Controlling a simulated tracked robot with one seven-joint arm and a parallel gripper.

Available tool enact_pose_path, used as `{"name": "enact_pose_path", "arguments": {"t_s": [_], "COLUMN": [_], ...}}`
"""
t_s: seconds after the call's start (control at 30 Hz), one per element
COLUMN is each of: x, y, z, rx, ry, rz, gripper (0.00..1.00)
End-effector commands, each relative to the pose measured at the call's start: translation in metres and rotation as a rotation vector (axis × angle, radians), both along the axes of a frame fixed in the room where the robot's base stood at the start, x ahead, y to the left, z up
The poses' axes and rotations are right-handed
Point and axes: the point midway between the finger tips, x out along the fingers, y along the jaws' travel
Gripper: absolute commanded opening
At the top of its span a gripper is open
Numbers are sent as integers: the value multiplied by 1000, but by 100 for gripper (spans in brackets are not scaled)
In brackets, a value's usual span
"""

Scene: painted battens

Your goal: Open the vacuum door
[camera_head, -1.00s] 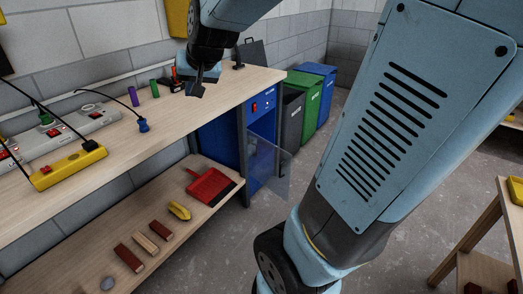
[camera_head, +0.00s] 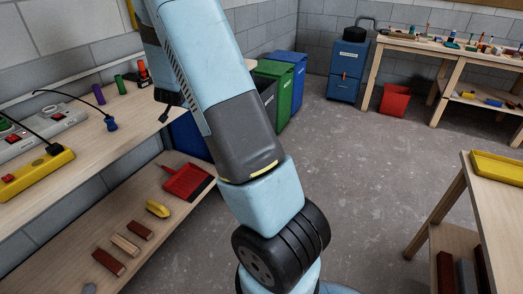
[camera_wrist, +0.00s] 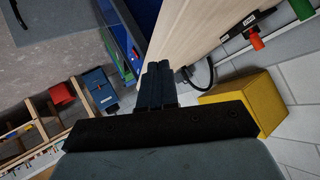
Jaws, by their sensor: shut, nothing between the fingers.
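The blue cabinet (camera_head: 190,136) under the bench's far end is mostly hidden behind my arm in the head view. The wrist view shows its blue front (camera_wrist: 122,38) at top, left of the bench top. A grey, see-through panel with a dark handle (camera_wrist: 35,18) at the wrist view's top left looks like its door, standing open; its hinge is unclear. A second blue unit (camera_head: 350,65) with a dark hose stands by the back wall, also in the wrist view (camera_wrist: 97,88). My gripper (camera_wrist: 157,80) is shut and empty, above the bench end, apart from the cabinet.
The workbench (camera_head: 75,155) holds power strips and cables. Its lower shelf (camera_head: 120,215) bears a red dustpan (camera_head: 187,181) and blocks. Green (camera_head: 271,85) and blue bins (camera_head: 292,68) stand beyond. A yellow box (camera_wrist: 245,103) is near my gripper. Mid-floor (camera_head: 350,170) is clear.

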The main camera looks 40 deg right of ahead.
Motion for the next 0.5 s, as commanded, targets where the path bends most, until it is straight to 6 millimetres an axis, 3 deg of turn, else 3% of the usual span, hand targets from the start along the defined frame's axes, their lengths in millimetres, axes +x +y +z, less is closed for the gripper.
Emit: {"name": "enact_pose_path", "arguments": {"t_s": [0.03, 0.27, 0.5], "x": [5, 12, -3], "y": [-12, -60, -105], "z": [-20, -94, -172], "rx": [-15, -115, -254], "ry": [1, -14, -15], "rz": [-42, -222, -397], "gripper": [0, 0, 0]}}
